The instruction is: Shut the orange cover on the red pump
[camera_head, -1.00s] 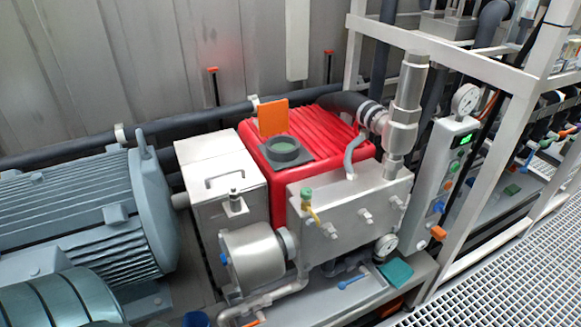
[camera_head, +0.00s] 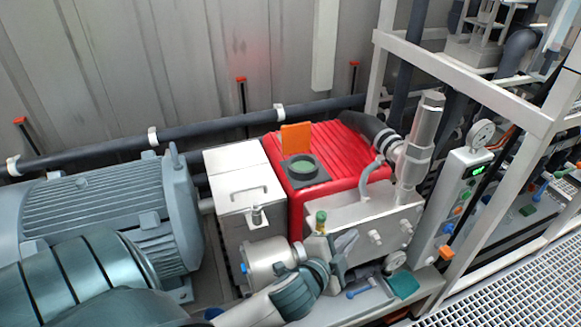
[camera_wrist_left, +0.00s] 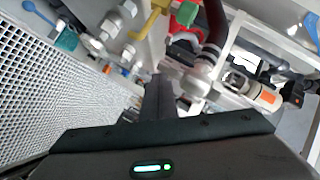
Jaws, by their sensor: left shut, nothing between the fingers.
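The red pump (camera_head: 345,163) stands in the middle of the head view, with a ribbed red top. Its orange cover (camera_head: 296,138) stands upright, open, behind a dark round filler neck (camera_head: 303,168) on the pump's top. My left gripper (camera_head: 343,248) is shut and empty, in front of the steel block and below the cover, apart from it. The left wrist view shows its dark closed fingers (camera_wrist_left: 160,98). The cover cannot be made out in the wrist view. My right gripper is not in view.
A steel block (camera_head: 375,215) with fittings and a green-topped valve (camera_head: 321,217) is close to my left gripper. A tall steel cylinder (camera_head: 420,140) and a gauge panel (camera_head: 462,200) stand to the right. A grey motor (camera_head: 110,205) and steel box (camera_head: 235,180) stand to the left.

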